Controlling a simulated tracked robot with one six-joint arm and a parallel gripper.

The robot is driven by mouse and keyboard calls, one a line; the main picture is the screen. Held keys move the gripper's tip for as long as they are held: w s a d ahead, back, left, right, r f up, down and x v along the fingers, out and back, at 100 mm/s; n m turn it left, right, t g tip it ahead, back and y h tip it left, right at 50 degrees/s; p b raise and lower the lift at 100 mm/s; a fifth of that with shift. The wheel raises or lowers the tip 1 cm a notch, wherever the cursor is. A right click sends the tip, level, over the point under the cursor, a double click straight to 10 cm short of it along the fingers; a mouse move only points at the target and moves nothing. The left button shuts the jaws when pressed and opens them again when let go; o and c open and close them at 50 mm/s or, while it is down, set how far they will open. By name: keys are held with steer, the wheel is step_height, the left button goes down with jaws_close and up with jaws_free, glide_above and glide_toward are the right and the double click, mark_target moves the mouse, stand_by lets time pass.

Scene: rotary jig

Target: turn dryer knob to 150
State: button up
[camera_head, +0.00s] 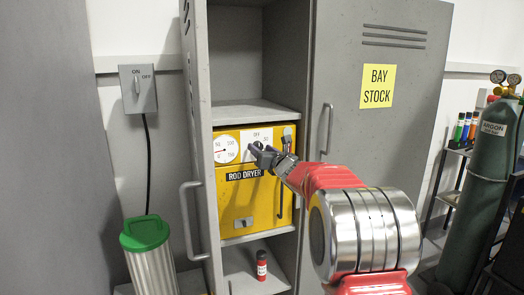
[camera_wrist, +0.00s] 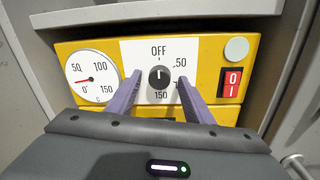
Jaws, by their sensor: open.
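The yellow rod dryer (camera_head: 232,205) sits on a shelf in the open grey locker. In the wrist view its small black knob (camera_wrist: 159,78) is on a white plate (camera_wrist: 140,50) marked OFF at top, 50 at upper right and 150 at bottom. The knob's white mark points up toward OFF. My gripper (camera_wrist: 159,76) is open, with one purple-grey finger on each side of the knob and a visible gap on both sides. In the head view my gripper (camera_head: 266,156) is at the panel and partly hides the knob.
A round gauge (camera_wrist: 93,79) is left of the knob, its red needle pointing left. A red rocker switch (camera_wrist: 231,82) is on the right. Locker doors (camera_head: 380,120) stand open on both sides.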

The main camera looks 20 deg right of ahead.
steer(key=c, duration=1)
steer(key=shift+c, duration=0.2)
